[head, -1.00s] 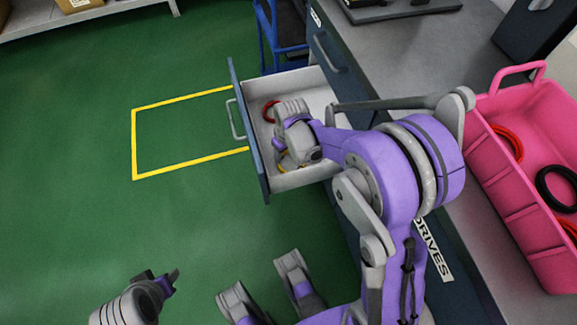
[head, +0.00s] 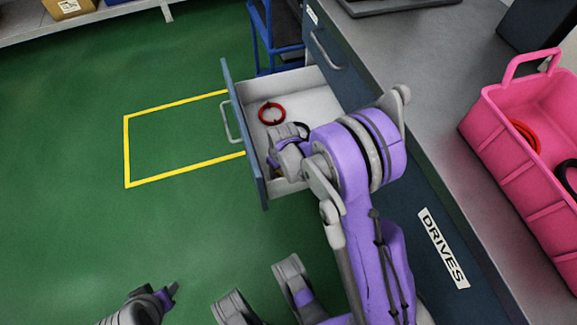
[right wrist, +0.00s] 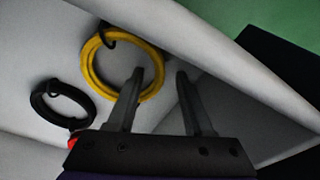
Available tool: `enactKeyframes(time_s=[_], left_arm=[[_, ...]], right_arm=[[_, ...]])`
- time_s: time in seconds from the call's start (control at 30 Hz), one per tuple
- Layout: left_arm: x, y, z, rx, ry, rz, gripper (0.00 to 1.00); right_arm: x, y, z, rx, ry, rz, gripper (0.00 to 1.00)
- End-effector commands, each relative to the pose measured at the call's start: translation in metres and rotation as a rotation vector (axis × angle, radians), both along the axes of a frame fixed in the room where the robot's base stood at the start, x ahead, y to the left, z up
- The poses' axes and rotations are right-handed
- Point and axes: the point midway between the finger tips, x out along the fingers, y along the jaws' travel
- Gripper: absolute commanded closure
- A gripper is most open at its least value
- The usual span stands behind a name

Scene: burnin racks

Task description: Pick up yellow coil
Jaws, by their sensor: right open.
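The yellow coil (right wrist: 91,60) lies in the drawer in the right wrist view, with a dark tie at its top. In the head view my right arm and gripper hide most or all of it. My right gripper (right wrist: 160,73) is open, with its left finger overlapping the coil's right part and its right finger beyond the ring. I cannot tell whether it touches the coil. In the head view this gripper (head: 278,166) is down inside the open drawer. My left gripper (head: 172,290) is at the lower left above the floor; its jaw opening is unclear.
The open drawer (head: 318,80) also holds a red coil (head: 261,117) and a black coil (right wrist: 37,105). The drawer walls stand close around my right gripper. A pink bin (head: 500,150) with coils sits on the grey counter (head: 425,100). A blue cart (head: 262,30) stands behind the drawer.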

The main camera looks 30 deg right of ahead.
Motion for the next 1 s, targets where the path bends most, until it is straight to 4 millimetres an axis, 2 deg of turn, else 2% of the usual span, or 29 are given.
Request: enactKeyframes(time_s=[0.23, 0.5, 1.0], left_arm=[[0.0001, 0.0000, -0.0003, 0.000, 0.000, 0.000, 0.53], [0.0001, 0.0000, -0.0003, 0.000, 0.000, 0.000, 0.53], [-0.0001, 0.0000, 0.0004, 0.000, 0.000, 0.000, 0.53]], right_arm=[[0.0001, 0.0001, -0.0022, 0.000, 0.000, 0.000, 0.50], [0.0001, 0.0001, -0.0020, 0.000, 0.000, 0.000, 0.99], [0.0002, 0.0001, 0.0001, 0.000, -0.001, 0.000, 1.00]])
